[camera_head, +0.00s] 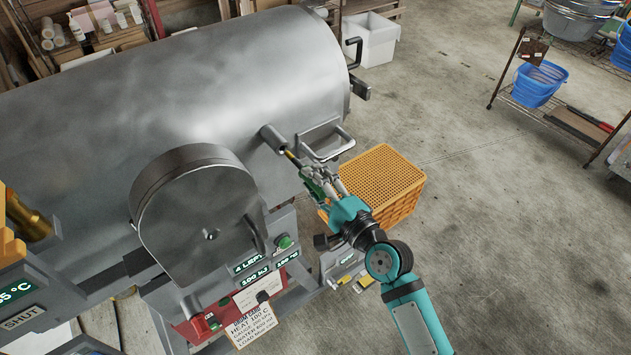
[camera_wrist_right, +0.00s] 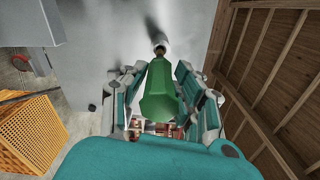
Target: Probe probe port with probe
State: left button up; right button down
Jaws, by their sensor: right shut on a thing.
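The probe has a green handle (camera_wrist_right: 159,97) and a thin brass-coloured shaft (camera_head: 290,155). My right gripper (camera_head: 312,178) is shut on the green handle, with a finger on each side of it in the right wrist view (camera_wrist_right: 160,92). The probe port is a short grey tube (camera_head: 271,137) sticking out of the large metal drum; it also shows in the right wrist view (camera_wrist_right: 159,45). The shaft points at the port and meets its mouth. How deep the tip sits inside is hidden. My left gripper is in neither view.
An orange crate stack (camera_head: 380,185) stands just behind my right gripper. A shelf with a blue basket (camera_head: 539,84) is at upper right. Floor at right is clear.

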aim_at(286, 152)
jog(key=shift+r+p, duration=0.1)
jog(key=shift+p, duration=0.3)
dwell(1.2)
jog(key=shift+x, duration=2.05)
jog(key=shift+b+x, duration=0.4)
jog(key=shift+x, duration=1.55)
jog(key=c, duration=0.9)
grip_release()
jog(key=shift+s, duration=0.1)
jog(key=shift+s+d, duration=0.3)
jog(key=v, duration=1.1)
